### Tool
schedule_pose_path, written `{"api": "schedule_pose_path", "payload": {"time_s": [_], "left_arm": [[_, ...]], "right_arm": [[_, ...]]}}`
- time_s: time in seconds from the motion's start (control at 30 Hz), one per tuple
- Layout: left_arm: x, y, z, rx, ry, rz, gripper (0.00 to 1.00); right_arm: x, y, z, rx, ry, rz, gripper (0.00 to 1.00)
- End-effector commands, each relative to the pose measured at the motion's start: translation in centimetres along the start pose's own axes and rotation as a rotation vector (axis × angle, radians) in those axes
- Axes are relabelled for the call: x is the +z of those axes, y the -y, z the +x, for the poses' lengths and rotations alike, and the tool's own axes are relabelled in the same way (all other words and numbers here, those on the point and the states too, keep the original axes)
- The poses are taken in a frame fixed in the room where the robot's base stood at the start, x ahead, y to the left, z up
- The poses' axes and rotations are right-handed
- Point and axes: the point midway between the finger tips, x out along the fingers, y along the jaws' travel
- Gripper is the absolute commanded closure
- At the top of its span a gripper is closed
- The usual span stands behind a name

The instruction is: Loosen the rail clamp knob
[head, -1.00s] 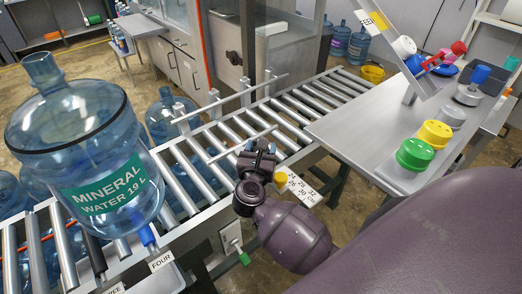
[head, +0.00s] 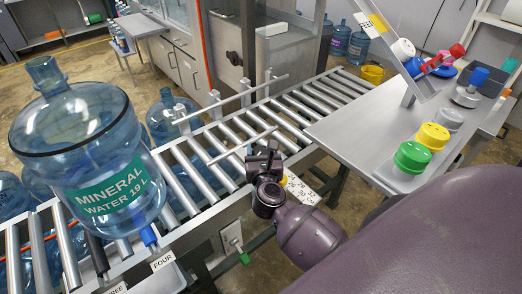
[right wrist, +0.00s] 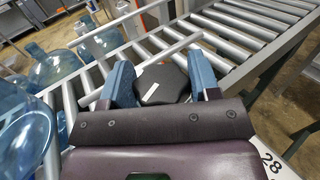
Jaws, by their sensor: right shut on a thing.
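My right gripper (head: 264,158) is at the near edge of the roller conveyor, beside the thin guide rail (head: 241,145). In the right wrist view a dark, faceted clamp knob (right wrist: 162,85) sits between its two blue fingers, and the gripper (right wrist: 160,92) is shut on it. The knob is hidden behind the gripper in the head view. A number plate (head: 301,189) with a scale hangs just right of the gripper. My left gripper is not in view.
A large blue water jug (head: 90,160) stands on the rollers at the left. A steel side table (head: 350,130) with green (head: 412,157) and yellow (head: 432,136) caps is at the right. More jugs stand behind the conveyor. A green-tipped lever (head: 244,258) hangs below.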

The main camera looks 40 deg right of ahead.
Motion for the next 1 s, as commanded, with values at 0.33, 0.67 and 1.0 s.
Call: {"api": "schedule_pose_path", "payload": {"time_s": [0.33, 0.67, 1.0], "left_arm": [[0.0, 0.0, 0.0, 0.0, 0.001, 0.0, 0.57], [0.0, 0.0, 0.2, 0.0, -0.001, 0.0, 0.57], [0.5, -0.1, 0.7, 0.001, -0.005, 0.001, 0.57]], "right_arm": [[0.0, 0.0, 0.0, -0.001, 0.0, 0.0, 0.18], [-0.1, 0.0, -1.0, -0.001, -0.002, 0.001, 0.18], [-0.2, 0.0, -6.9, -0.002, -0.003, 0.001, 0.18]]}}
